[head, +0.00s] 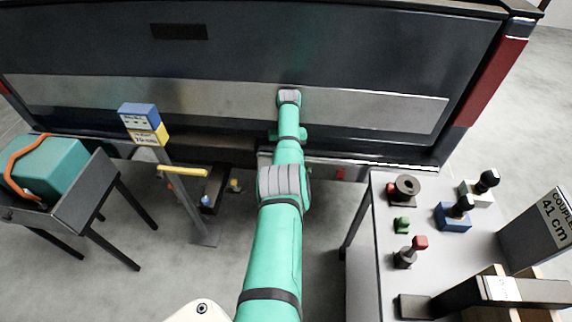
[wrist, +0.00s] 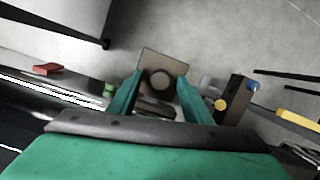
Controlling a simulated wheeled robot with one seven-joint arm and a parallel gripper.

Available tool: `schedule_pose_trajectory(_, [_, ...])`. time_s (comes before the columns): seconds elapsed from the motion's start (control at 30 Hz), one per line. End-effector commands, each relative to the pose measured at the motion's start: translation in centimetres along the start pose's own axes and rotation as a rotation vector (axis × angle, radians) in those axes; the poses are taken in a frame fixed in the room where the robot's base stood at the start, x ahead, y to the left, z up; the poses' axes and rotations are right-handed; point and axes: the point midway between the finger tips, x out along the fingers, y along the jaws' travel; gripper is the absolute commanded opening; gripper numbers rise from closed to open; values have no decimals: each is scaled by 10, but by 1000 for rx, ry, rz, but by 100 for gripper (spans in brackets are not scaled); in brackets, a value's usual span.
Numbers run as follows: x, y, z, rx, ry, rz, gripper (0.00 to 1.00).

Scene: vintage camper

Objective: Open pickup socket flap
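In the wrist view, a brown square plate with a dark round piece on it (wrist: 163,77) lies between and beyond my fingertips. It looks like the pickup socket with its flap, which appears closed, though the picture is too small to be sure. My gripper (wrist: 160,88) points at it with its two teal fingers apart and nothing clearly held between them. I cannot tell whether a finger touches the plate. In the head view, my arm reaches to the rear of the dark pickup (head: 330,65) and hides the socket and most of the gripper.
A hitch bar with yellow and blue knobs (wrist: 236,98) is right of the gripper. A signpost with a yellow handle (head: 183,170) stands left of my arm. A grey stand with a teal case (head: 55,165) is far left. A table with several small parts (head: 365,270) is at right.

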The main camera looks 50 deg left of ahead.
Motion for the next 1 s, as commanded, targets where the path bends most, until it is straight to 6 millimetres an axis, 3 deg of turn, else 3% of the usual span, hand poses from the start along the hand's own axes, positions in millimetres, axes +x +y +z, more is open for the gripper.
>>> schedule_pose_trajectory(0.17, [-1,0,0,-1,-1,0,45])
schedule_pose_trajectory(0.37, [-16,-2,2,-3,2,1,45])
schedule_pose_trajectory(0.47, [-32,-4,5,-5,4,2,45])
schedule_pose_trajectory(1.0, [-52,-6,28,0,11,4,45])
